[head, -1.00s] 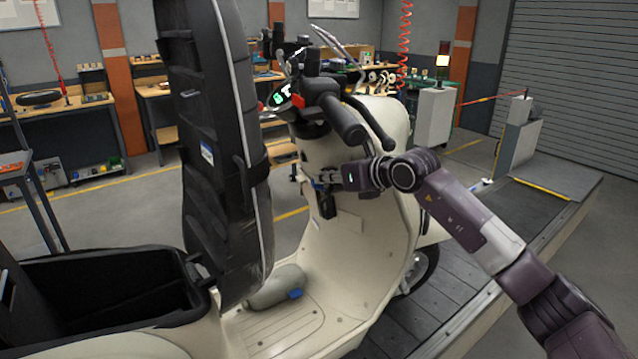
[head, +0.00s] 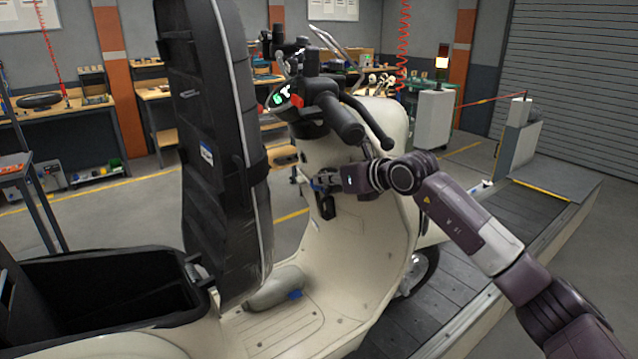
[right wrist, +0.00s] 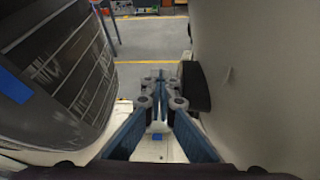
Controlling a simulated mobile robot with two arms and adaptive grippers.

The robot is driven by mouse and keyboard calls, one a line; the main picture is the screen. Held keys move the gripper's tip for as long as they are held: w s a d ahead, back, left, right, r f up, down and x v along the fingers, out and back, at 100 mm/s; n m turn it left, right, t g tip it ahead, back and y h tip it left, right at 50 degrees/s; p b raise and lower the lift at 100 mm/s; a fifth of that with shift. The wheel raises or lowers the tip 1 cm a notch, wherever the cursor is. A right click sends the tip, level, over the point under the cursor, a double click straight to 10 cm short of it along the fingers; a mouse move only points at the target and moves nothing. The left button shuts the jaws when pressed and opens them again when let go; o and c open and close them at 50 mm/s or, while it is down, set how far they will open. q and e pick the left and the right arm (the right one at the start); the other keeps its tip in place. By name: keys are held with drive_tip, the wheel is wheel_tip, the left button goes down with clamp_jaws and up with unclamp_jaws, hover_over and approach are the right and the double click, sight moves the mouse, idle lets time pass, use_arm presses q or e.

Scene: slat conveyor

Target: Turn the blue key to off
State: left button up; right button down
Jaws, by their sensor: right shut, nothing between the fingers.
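My right gripper (head: 312,183) reaches in from the right, just below the scooter's handlebar, in front of the cream leg shield (head: 350,225). It also shows in the right wrist view (right wrist: 161,78), where its blue-grey fingers meet at the tips and hold nothing. I cannot pick out the blue key in either view; the fingers and wrist cover part of that area. A black block (head: 327,205) on the leg shield sits just below the fingers. A black part (right wrist: 195,87) stands close to the right of the fingertips in the wrist view. My left gripper is not in view.
The raised black seat (head: 215,150) stands upright left of the gripper. The handlebar grip (head: 345,122) and brake lever hang just above my wrist. A grey bundle (head: 270,288) lies on the footboard. Open space lies between seat and leg shield.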

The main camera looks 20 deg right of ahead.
drive_tip(key=shift+s+a+f, duration=0.1)
drive_tip(key=shift+s+f, duration=0.05)
drive_tip(key=shift+f, duration=0.5)
drive_tip(key=r+v, duration=0.1)
drive_tip(key=v, duration=0.7)
drive_tip(key=shift+r+b, duration=0.35)
drive_tip(key=shift+r, duration=0.05)
drive_tip(key=shift+f, duration=0.1)
